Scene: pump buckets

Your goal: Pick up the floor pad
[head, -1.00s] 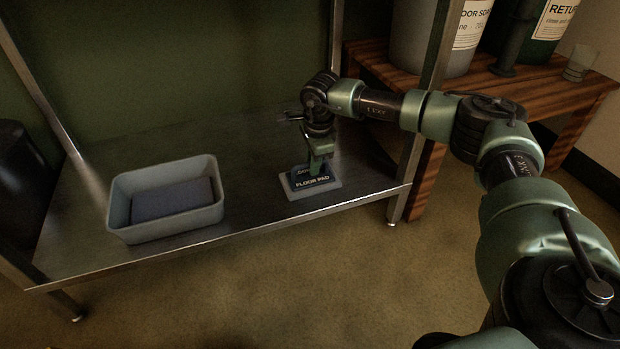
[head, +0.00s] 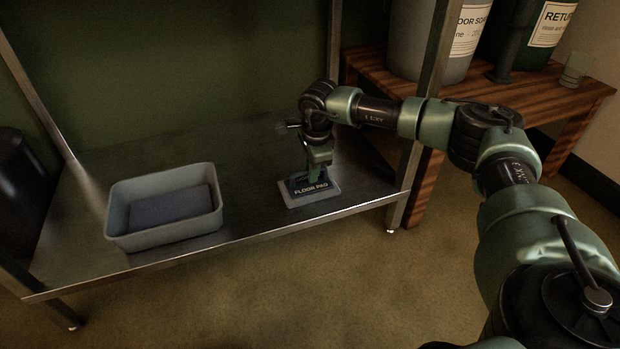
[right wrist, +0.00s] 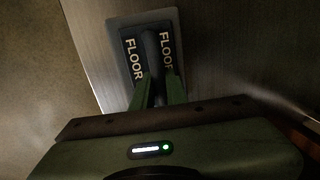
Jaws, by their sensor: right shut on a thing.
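The floor pad (head: 311,190) lies on the metal shelf. It has a dark top lettered "FLOOR PAD" and a light grey border. In the right wrist view the floor pad (right wrist: 133,58) shows "FLOOR" on both sides of a dark raised grip. My right gripper (head: 315,177) points down at the pad's middle. Its fingers (right wrist: 158,78) are shut on that grip, and they hide part of the lettering. The pad looks flat on the shelf; I see no clear gap below it. My left gripper is not in view.
A grey bin (head: 120,220) with a dark flat block (head: 172,207) inside stands left on the shelf (head: 255,215). Shelf posts (head: 400,195) rise near my right arm. A wooden bench (head: 500,95) with labelled containers is at the right. Shelf between bin and pad is clear.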

